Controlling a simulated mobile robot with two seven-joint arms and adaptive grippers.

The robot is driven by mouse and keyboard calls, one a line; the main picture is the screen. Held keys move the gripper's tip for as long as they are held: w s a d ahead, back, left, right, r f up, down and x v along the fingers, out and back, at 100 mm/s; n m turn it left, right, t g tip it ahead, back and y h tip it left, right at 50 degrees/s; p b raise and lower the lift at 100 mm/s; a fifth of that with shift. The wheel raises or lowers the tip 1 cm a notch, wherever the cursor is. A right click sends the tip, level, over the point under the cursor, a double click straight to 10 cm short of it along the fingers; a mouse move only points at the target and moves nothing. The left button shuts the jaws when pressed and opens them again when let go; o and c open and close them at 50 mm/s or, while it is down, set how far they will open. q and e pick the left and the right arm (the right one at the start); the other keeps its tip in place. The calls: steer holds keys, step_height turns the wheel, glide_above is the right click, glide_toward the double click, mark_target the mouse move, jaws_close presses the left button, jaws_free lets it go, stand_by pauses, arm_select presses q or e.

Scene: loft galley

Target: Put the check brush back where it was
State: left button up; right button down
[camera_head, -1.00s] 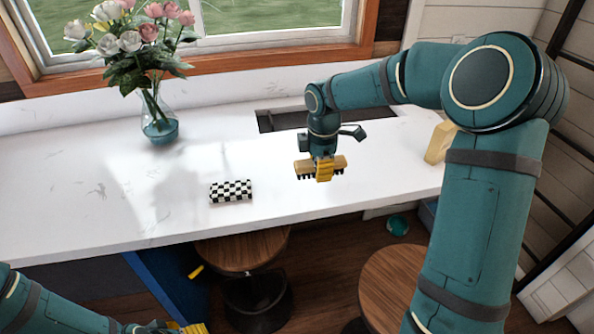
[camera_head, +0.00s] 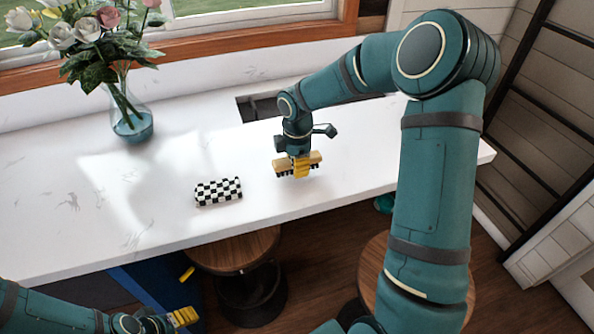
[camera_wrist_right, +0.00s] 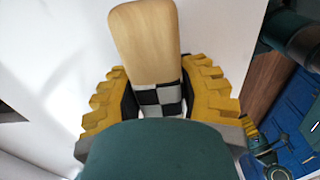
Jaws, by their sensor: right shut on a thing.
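The check brush (camera_head: 315,158) has pale wooden ends, with dark bristles below in the head view. My right gripper (camera_head: 297,168) is shut around its middle. In the right wrist view, the brush's wooden end (camera_wrist_right: 145,40) and a black-and-white check band (camera_wrist_right: 160,97) show between the yellow fingers. The brush is over the white counter (camera_head: 150,228), bristles down; I cannot tell if it touches. My left gripper (camera_head: 183,317) is low at the bottom left, below the counter, its fingers partly seen.
A black-and-white checkered block (camera_head: 218,191) lies on the counter to the left of the brush. A glass vase (camera_head: 132,122) of flowers stands farther left. A dark sink-like recess (camera_head: 255,108) lies behind. Wooden stools (camera_head: 235,252) stand below the front edge.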

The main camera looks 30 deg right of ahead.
step_height(320, 180, down, 2)
steer(key=shift+f, duration=0.25)
steer(key=c, duration=0.6)
jaws_free()
steer(key=shift+f, duration=0.15)
steer(key=shift+r, duration=0.35)
step_height(320, 180, up, 12)
steer(key=shift+f+p, duration=0.1)
steer(key=shift+p, duration=0.25)
